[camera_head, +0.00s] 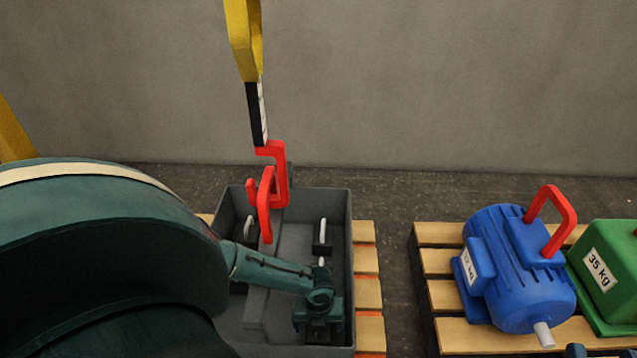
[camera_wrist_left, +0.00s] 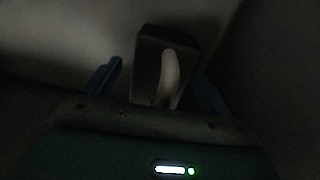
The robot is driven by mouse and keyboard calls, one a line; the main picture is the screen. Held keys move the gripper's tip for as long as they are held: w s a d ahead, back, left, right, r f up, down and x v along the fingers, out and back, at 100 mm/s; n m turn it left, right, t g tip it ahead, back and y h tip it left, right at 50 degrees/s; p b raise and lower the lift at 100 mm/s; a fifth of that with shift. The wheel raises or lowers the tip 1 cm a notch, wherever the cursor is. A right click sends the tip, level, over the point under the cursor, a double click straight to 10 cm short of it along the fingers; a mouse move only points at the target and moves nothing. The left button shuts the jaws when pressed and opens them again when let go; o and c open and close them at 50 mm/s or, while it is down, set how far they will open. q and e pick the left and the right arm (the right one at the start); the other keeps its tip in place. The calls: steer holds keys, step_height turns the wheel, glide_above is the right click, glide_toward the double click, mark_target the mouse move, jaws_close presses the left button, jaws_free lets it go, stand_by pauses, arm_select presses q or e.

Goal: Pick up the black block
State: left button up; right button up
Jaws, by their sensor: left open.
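In the left wrist view a black block (camera_wrist_left: 150,60) with a pale curved handle lies between the two fingers of my left gripper (camera_wrist_left: 160,76). The fingers are apart, with a dark gap on each side of the block. In the head view the left hand (camera_head: 318,318) is low inside the grey bin; its fingers are hidden. A black block (camera_head: 322,251) with a white handle is just beyond it; I cannot tell whether it is the same block. Only a small part of my right gripper (camera_head: 582,351) shows at the bottom edge.
The grey bin (camera_head: 345,215) stands on a wooden pallet (camera_head: 367,263). A red hook (camera_head: 266,200) hangs over it from a yellow boom (camera_head: 242,40). A blue motor (camera_head: 520,265) with a red handle and a green weight (camera_head: 612,265) sit on the right pallet (camera_head: 435,265).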

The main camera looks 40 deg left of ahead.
arm_select(q)
steer(key=shift+c, duration=0.6)
jaws_close()
steer(key=shift+w+r, duration=0.15)
steer(key=shift+w, duration=0.1)
stand_by(0.3)
